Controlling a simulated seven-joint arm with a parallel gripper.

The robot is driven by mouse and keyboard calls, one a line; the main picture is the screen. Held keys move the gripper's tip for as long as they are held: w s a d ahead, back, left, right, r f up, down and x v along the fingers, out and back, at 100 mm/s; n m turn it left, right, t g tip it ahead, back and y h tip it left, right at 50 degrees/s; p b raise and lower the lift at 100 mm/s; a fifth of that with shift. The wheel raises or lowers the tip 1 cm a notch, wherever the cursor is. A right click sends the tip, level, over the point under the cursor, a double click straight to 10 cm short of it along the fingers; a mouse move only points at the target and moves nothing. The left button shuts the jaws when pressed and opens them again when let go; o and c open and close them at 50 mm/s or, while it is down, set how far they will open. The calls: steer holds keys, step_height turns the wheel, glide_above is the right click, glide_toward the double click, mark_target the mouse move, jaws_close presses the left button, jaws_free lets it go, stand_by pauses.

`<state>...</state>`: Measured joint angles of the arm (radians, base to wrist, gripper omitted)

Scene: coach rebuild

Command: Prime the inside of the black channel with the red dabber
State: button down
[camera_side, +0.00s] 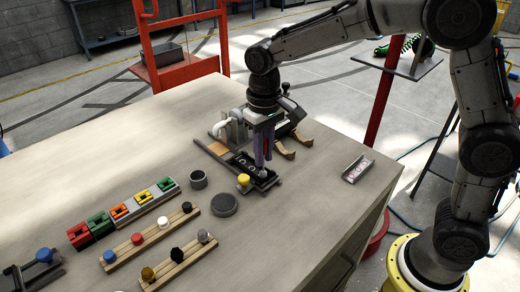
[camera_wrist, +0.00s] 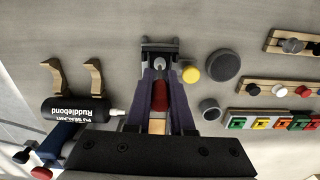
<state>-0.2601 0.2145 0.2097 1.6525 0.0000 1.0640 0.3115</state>
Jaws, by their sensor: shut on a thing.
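My gripper (camera_side: 262,158) points down over the black channel (camera_side: 268,184) on the workbench, with its fingertips close to it. In the wrist view, my gripper (camera_wrist: 161,86) is closed around a red, elongated piece that looks like the red dabber (camera_wrist: 160,97). A pale tip shows ahead of the red part, in line with the black channel (camera_wrist: 160,54). I cannot tell whether the tip touches the channel's inside. My fingers hide much of the channel and dabber.
A yellow knob (camera_side: 243,179) stands close beside the channel, with a grey disc (camera_side: 224,205) and grey cup (camera_side: 198,179) nearby. Coloured blocks (camera_side: 120,212) and knobbed wooden strips lie left. A black sealant cartridge (camera_wrist: 80,109) is close on the other side. A small tray (camera_side: 357,168) lies right.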

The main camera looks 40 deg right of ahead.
steer(key=shift+s+r, duration=0.1)
steer(key=shift+r, duration=3.85)
steer(key=shift+r, duration=0.1)
steer(key=w+f, duration=0.4)
steer(key=w, duration=0.4)
steer(key=shift+w+f, duration=0.3)
steer(key=shift+w, duration=0.1)
